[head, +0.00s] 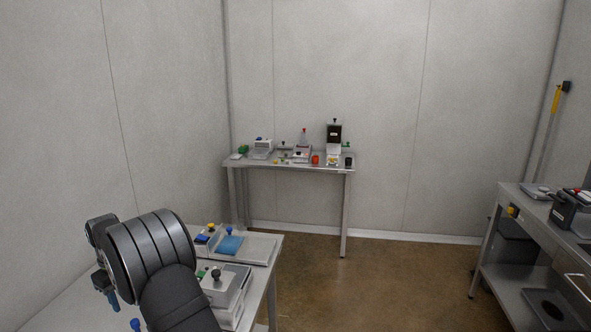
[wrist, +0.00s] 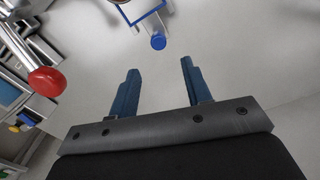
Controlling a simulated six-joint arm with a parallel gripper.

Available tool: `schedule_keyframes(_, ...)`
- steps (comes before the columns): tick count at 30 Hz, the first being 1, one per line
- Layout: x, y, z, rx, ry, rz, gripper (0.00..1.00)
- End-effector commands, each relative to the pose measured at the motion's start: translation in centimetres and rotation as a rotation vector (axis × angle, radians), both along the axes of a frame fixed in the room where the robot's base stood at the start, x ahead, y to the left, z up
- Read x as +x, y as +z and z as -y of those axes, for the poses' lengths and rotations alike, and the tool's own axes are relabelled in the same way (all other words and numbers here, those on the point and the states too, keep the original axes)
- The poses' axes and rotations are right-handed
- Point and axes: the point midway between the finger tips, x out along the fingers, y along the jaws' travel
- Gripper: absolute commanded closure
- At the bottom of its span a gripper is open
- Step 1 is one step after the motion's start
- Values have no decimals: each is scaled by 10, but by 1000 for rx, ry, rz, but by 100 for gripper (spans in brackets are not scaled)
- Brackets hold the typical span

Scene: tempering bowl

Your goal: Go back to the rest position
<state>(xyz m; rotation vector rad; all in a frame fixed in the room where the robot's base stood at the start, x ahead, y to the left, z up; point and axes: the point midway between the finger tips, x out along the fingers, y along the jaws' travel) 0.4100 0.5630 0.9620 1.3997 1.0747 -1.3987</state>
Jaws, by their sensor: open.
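My gripper (wrist: 160,68) is open in the wrist view. Its two blue fingers stand apart with only bare pale surface showing between them. Nothing is held. In the head view my arm shows large at the lower left, and a blue finger of my gripper (head: 112,298) points down over the near table (head: 70,305). The other finger is hard to make out there.
A blue knob (wrist: 158,41) stands beyond the fingertips, beside a blue-edged frame (wrist: 150,15). A red knob (wrist: 46,82) is at left. A blue pad (head: 229,244) and a black-knobbed device (head: 218,280) sit right of my arm. A back bench (head: 290,167) and right bench (head: 510,200) stand apart.

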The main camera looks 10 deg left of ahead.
Motion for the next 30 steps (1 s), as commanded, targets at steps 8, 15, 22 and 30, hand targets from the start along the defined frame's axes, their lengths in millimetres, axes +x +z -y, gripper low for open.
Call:
schedule_keyframes(8,0,-54,1,-4,0,-2,55)
schedule_keyframes(15,0,-78,0,-2,0,-1,55)
schedule_keyframes(22,0,-80,2,-1,0,0,55)
schedule_keyframes(30,0,-77,1,0,0,0,55)
